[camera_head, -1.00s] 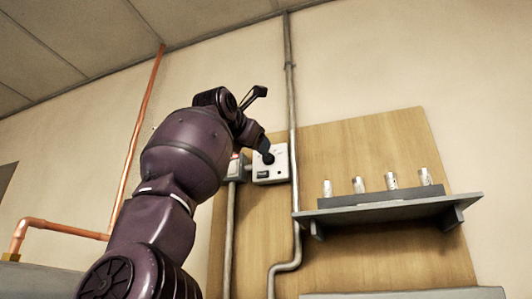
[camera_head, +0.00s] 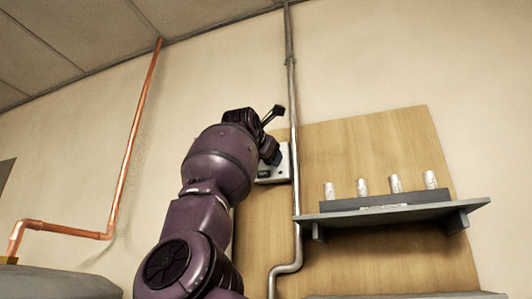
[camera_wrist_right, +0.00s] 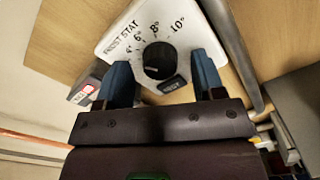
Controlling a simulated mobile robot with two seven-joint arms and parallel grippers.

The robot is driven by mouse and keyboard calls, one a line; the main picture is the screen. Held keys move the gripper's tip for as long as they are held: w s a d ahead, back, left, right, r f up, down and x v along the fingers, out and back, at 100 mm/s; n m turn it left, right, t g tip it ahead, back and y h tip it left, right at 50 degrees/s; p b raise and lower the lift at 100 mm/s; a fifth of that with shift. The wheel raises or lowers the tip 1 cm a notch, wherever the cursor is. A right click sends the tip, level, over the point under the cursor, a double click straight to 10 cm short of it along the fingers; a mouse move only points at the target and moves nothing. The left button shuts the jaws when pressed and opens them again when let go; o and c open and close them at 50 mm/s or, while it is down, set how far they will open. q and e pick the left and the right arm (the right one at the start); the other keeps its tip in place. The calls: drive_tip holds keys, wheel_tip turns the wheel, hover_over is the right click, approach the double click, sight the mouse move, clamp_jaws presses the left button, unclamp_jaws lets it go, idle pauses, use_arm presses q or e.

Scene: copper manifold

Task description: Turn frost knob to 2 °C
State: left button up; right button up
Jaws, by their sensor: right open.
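The frost stat (camera_wrist_right: 113,47) is a white box with a round black knob (camera_wrist_right: 159,60) and printed marks including 6°, 8° and 10°. A small dark window (camera_wrist_right: 172,84) sits beside the knob. My right gripper (camera_wrist_right: 163,72) is open, with one blue finger to each side of the knob. I cannot tell whether the fingers touch it or where the knob points. In the head view the frost stat (camera_head: 284,165) is on the wooden board, mostly hidden by my right gripper (camera_head: 271,150) and arm. My left gripper is not in view.
A grey pipe (camera_head: 293,110) runs down the wall close right of the frost stat. Further right is a shelf (camera_head: 390,211) with several silver cylinders (camera_head: 395,184). A box with a red part (camera_wrist_right: 83,92) is left of the gripper. A copper pipe (camera_head: 135,135) is at left.

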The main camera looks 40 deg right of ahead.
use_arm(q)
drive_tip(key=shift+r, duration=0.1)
use_arm(e)
drive_tip(key=shift+w+d, duration=0.1)
drive_tip(key=shift+d, duration=0.1)
drive_tip(key=c, duration=0.9)
drive_tip(key=shift+c, duration=0.2)
drive_tip(key=shift+n, duration=0.3)
use_arm(q)
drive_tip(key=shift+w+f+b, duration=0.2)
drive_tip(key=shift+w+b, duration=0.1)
drive_tip(key=shift+b, duration=0.45)
use_arm(e)
drive_tip(key=shift+n, duration=2.7)
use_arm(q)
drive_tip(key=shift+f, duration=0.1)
